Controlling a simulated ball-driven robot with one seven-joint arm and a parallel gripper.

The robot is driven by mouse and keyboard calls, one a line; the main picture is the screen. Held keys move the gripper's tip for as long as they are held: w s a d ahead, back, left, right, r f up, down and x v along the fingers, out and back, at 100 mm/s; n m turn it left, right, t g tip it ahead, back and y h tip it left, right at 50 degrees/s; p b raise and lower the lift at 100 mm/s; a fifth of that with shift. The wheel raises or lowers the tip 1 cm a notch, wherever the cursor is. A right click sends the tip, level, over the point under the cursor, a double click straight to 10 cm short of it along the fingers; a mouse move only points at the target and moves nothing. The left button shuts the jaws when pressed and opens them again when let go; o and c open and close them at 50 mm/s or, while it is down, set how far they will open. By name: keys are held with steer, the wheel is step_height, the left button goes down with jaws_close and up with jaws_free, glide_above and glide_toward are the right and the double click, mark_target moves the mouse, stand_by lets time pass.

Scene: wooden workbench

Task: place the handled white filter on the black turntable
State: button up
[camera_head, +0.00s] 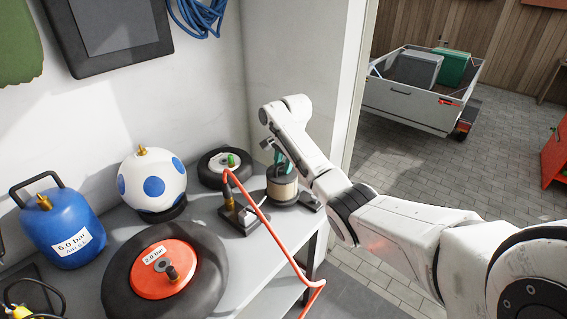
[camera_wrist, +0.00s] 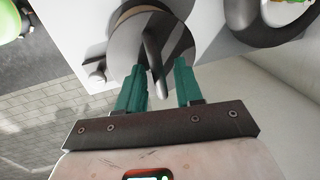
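A squat pale-tan cylinder with a dark top and dark base (camera_head: 283,190) stands upright on the bench, below my gripper (camera_head: 280,162). It looks like the handled filter, though its band looks tan rather than plain white. In the wrist view its grey round top (camera_wrist: 178,40) carries a raised bar handle (camera_wrist: 152,62). My gripper's green fingers (camera_wrist: 160,75) are apart, with the handle between them and a visible gap to the right finger. A black round edge (camera_wrist: 122,14) shows beside the top; I cannot tell whether it is the turntable.
A small black tyre (camera_head: 213,180) and a dark block with a red hose (camera_head: 238,217) stand close by. A white ball with blue spots (camera_head: 153,182), a blue tank (camera_head: 63,222) and a red-hubbed tyre (camera_head: 205,262) fill the left. A wall runs behind.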

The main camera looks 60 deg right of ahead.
steer(key=shift+o, duration=0.3)
steer(key=shift+r, duration=0.15)
steer(key=shift+r, duration=0.25)
step_height(320, 180, up, 11)
steer(key=s, duration=0.2)
steer(key=shift+s+a+r, duration=0.15)
steer(key=shift+a, duration=0.1)
